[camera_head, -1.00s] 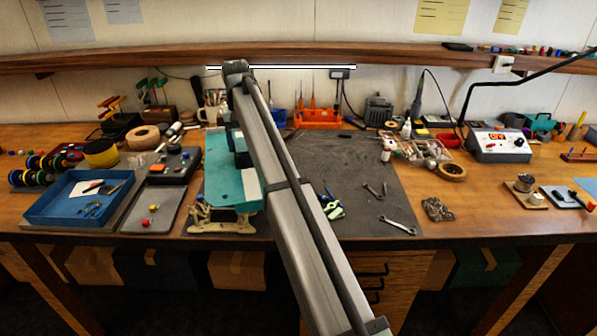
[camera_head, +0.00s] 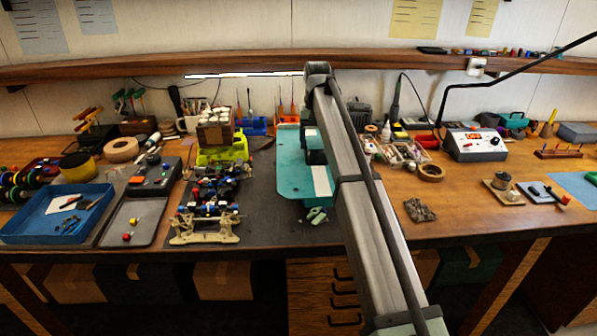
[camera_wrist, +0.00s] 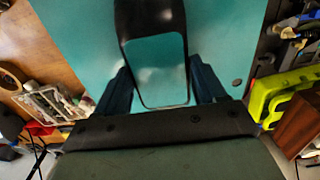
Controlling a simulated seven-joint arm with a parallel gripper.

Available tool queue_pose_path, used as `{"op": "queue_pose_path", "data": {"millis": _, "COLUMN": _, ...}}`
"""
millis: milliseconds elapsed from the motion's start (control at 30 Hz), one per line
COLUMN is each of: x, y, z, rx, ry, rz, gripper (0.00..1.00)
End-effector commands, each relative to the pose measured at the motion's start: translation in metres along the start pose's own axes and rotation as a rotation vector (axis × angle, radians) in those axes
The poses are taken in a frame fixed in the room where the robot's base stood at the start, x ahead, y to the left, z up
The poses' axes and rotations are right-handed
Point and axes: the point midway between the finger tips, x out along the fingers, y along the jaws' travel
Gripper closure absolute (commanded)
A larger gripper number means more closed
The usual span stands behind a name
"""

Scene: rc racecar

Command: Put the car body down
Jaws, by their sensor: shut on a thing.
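The teal car body (camera_head: 291,178) with a pale stripe is over the dark mat, to the right of the chassis. I cannot tell whether it touches the mat. The wrist view shows the teal body shell (camera_wrist: 80,40) and its raised dark-framed cabin between my fingers. My gripper (camera_wrist: 160,82) is shut on this cabin, one finger on each side. In the head view my arm hides the right part of the body. The open car chassis (camera_head: 208,190), with wiring and cream end parts, sits on the left part of the mat.
A lime-green item (camera_head: 224,150) and a box of white-topped things (camera_head: 215,128) stand behind the chassis. A grey tray (camera_head: 133,222) and a blue tray (camera_head: 55,228) lie to the left. My arm covers the mat's right part.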

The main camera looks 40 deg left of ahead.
Motion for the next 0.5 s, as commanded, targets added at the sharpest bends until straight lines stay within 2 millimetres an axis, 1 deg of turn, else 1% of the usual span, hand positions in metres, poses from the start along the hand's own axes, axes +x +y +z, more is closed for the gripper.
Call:
{"op": "queue_pose_path", "data": {"millis": 200, "x": 0.035, "y": 0.0, "z": 0.002, "rx": 0.0, "ry": -0.002, "rz": 0.0, "gripper": 0.6}}
{"op": "queue_pose_path", "data": {"millis": 300, "x": 0.049, "y": 0.0, "z": 0.001, "rx": 0.0, "ry": -0.001, "rz": 0.0, "gripper": 0.6}}
{"op": "queue_pose_path", "data": {"millis": 500, "x": 0.062, "y": -0.001, "z": 0.001, "rx": 0.0, "ry": -0.001, "rz": 0.0, "gripper": 0.6}}
